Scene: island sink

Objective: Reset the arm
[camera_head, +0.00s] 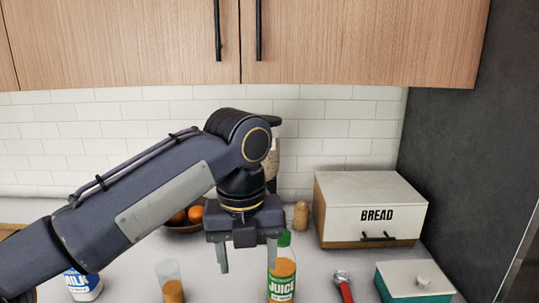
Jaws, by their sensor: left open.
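My left arm (140,205) comes in from the left, bends at a joint near the middle of the view and points down. My left gripper (248,262) is open, with its two fingers apart and pointing down above the counter. The right finger is close to a juice bottle (283,272) with a green cap; I cannot tell whether they touch. Nothing shows between the fingers. My right gripper is not in view.
A glass (172,283) and a milk container (84,286) stand at the front left. A bowl of oranges (186,226) is partly hidden behind my arm. A bread box (365,209), a red-handled tool (344,285) and a green lidded box (414,282) are at right. Wooden cabinets (360,40) hang above.

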